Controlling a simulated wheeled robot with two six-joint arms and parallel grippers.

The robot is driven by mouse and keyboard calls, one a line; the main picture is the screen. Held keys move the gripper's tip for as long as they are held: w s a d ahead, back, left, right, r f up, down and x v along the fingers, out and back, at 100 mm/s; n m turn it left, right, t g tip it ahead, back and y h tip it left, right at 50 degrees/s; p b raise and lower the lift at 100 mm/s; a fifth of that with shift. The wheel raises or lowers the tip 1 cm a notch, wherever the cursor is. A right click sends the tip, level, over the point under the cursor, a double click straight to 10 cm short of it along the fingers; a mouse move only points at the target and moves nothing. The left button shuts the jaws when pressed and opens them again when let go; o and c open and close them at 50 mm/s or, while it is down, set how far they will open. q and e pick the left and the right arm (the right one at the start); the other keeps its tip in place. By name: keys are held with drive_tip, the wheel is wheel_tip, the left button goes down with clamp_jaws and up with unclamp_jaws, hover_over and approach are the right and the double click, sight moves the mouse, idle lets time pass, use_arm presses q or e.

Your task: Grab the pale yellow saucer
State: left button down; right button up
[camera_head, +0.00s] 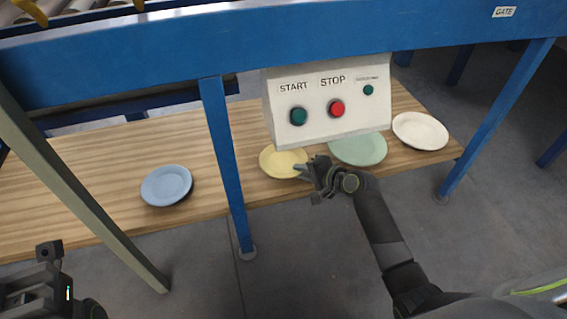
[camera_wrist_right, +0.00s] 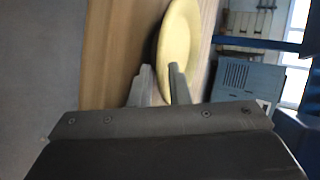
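The pale yellow saucer (camera_head: 281,162) lies on the wooden board below the button box in the head view. It also shows in the right wrist view (camera_wrist_right: 179,38), seen nearly edge-on. My right gripper (camera_head: 304,170) is at the saucer's right front edge. In the right wrist view my right gripper (camera_wrist_right: 160,84) has its fingers apart, one over the saucer's upper face and one beyond its rim; I cannot tell whether they touch it. My left gripper (camera_head: 38,282) is at the lower left, away from the plates, its opening unclear.
A green plate (camera_head: 358,149) lies close to the right of the yellow saucer, with a white plate (camera_head: 420,131) farther right. A blue plate (camera_head: 166,185) is to the left. The button box (camera_head: 328,101) overhangs the board; a blue post (camera_head: 225,160) stands left of the saucer.

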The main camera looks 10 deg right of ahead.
clamp_jaws()
drive_tip(key=shift+r, duration=0.15)
